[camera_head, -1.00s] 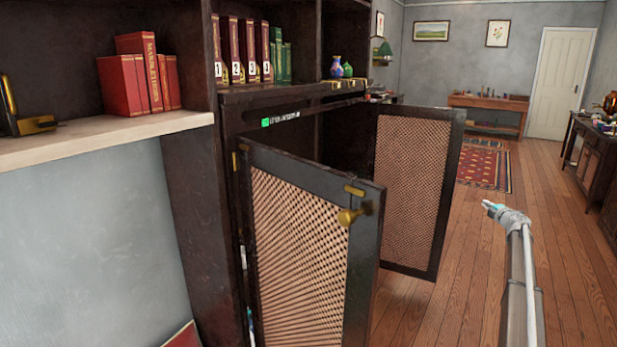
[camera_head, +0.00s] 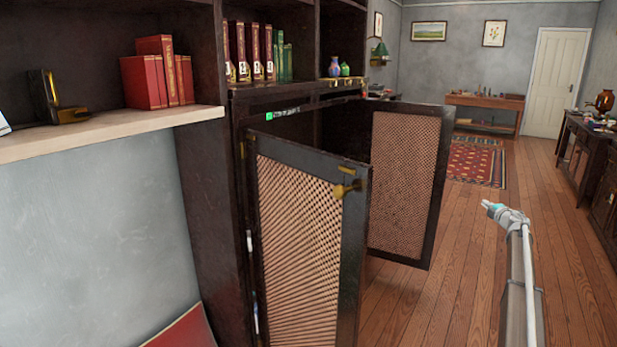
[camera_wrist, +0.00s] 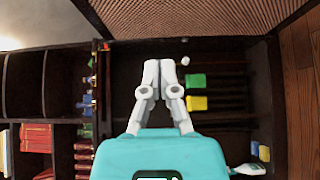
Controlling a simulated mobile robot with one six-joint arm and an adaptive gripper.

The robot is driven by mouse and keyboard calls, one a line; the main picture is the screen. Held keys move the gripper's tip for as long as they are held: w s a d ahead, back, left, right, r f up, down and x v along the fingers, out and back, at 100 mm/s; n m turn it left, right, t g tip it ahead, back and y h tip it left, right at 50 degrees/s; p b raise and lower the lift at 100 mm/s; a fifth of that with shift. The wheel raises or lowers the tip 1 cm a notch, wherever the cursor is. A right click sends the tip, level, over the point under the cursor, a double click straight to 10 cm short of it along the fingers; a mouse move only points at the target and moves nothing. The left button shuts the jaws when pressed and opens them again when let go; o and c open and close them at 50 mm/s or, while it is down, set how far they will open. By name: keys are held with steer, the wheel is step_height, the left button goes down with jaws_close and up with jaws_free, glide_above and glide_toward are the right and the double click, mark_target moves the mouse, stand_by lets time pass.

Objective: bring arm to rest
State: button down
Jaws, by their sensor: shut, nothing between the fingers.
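My gripper (camera_wrist: 167,70) is in the wrist view, its two grey fingers together and empty. Behind the fingertips is a dark shelved cabinet interior (camera_wrist: 228,62), apart from them as far as I can tell. A lattice door panel (camera_wrist: 200,18) crosses the top of that view. In the head view my arm (camera_head: 518,260) shows at the right, over the wooden floor.
Two lattice cabinet doors stand open, the near one (camera_head: 300,230) and the far one (camera_head: 402,180). A green block (camera_wrist: 196,81) and a yellow block (camera_wrist: 197,103) show in the wrist view. Floor (camera_head: 450,290) is clear right of the doors. A sideboard (camera_head: 590,165) stands far right.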

steer(key=s+a+m+g+h, duration=0.1)
steer(key=s+a+m+h, duration=0.9)
steer(key=a, duration=0.4)
steer(key=s+a+f+m+g+y, duration=0.1)
steer(key=s+a+f+m+g, duration=0.5)
steer(key=s+a, duration=0.55)
steer(key=s+a+f+m+g+y, duration=0.2)
steer(key=s+a+f+m+g, duration=0.15)
steer(key=s+a+f, duration=0.55)
steer(key=s+a+f+g+y, duration=0.2)
steer(key=s+a+g+y, duration=0.15)
steer(key=s+a, duration=0.85)
steer(key=s+a+f+g+y, duration=0.2)
steer(key=s+a+g, duration=0.2)
steer(key=s+a, duration=0.9)
steer(key=s+d+r+p, duration=0.1)
steer(key=d+r+p, duration=0.1)
steer(key=r+p, duration=1.5)
steer(key=s+d+r+p, duration=0.2)
steer(key=r+p, duration=1.5)
steer(key=r, duration=0.1)
steer(key=shift+d+p, duration=0.3)
steer(key=shift+d, duration=0.05)
